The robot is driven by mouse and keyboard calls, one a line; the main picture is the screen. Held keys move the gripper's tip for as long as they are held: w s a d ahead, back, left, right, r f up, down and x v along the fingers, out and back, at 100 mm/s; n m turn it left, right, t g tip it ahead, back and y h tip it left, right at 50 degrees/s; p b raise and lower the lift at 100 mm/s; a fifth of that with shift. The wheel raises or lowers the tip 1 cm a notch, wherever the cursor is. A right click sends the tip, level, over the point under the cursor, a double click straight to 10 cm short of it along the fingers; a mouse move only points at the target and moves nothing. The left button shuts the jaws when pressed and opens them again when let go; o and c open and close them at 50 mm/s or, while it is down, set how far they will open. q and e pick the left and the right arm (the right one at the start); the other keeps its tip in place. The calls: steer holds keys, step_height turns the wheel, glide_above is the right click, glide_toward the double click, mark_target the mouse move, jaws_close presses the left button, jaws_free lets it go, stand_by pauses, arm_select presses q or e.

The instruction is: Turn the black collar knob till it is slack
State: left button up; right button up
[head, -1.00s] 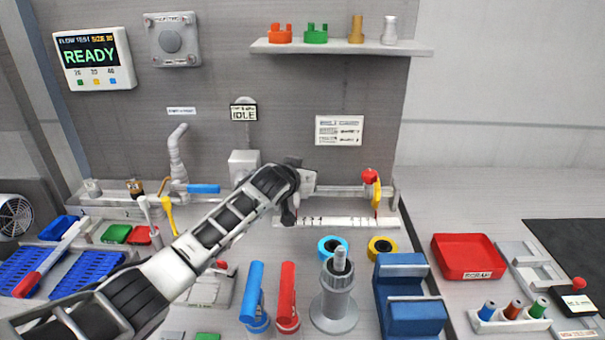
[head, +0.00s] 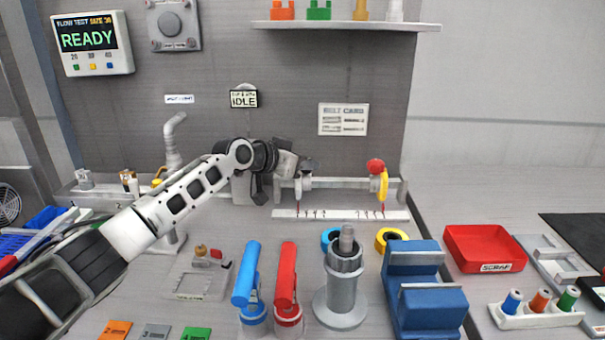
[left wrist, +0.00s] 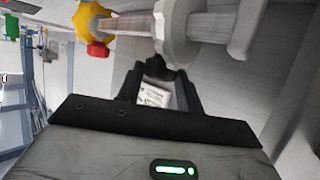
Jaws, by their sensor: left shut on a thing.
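The black collar knob (head: 309,163) sits on top of a grey collar (head: 304,184) on the horizontal rail, above the white scale strip. My left gripper (head: 299,166) reaches in from the left and is shut on the knob. In the left wrist view, my left gripper's dark fingers (left wrist: 163,73) come together at the collar (left wrist: 176,32); the knob is mostly hidden between them and hard to tell from them. My right gripper is in neither view.
A yellow collar (head: 383,184) with a red knob (head: 376,166) sits at the rail's right end. Blue (head: 246,275) and red (head: 286,273) handled tools, a grey post (head: 343,285) and a blue block (head: 412,290) stand in front. A red scrap tray (head: 486,247) lies right.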

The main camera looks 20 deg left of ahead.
arm_select(q)
steer(key=shift+f, duration=0.15)
steer(key=o, duration=1)
steer(key=b+v, duration=0.1)
steer(key=v, duration=1.5)
